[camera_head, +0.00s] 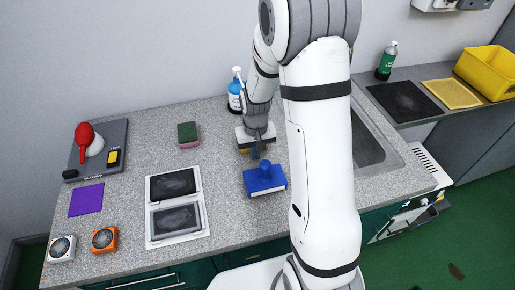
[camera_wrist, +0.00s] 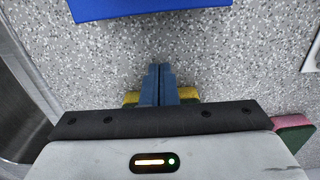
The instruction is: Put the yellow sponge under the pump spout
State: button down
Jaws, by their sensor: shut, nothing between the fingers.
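A yellow sponge (camera_head: 244,151) lies on the grey counter, mostly hidden by my gripper. Its yellow edges also show on both sides of the fingers in the wrist view (camera_wrist: 189,94). My gripper (camera_head: 256,154) points down in front of the pump bottle, its blue fingers together and empty in the wrist view (camera_wrist: 160,68). The pump bottle (camera_head: 235,92) is blue with a white pump top and stands upright close behind my gripper. My wrist hides part of it, so I cannot tell whether the spout is over the sponge.
A blue block-like tool (camera_head: 265,179) lies in front of my gripper. A pink and green sponge (camera_head: 188,134) lies to the left. A sink (camera_head: 368,148) is at right.

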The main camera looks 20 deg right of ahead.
jog(key=shift+w, duration=0.85)
jog(key=shift+w, duration=0.3)
jog(key=w+b, duration=0.1)
jog(key=w, duration=0.7)
jog(key=shift+w+d, duration=0.1)
jog(key=shift+w, duration=0.3)
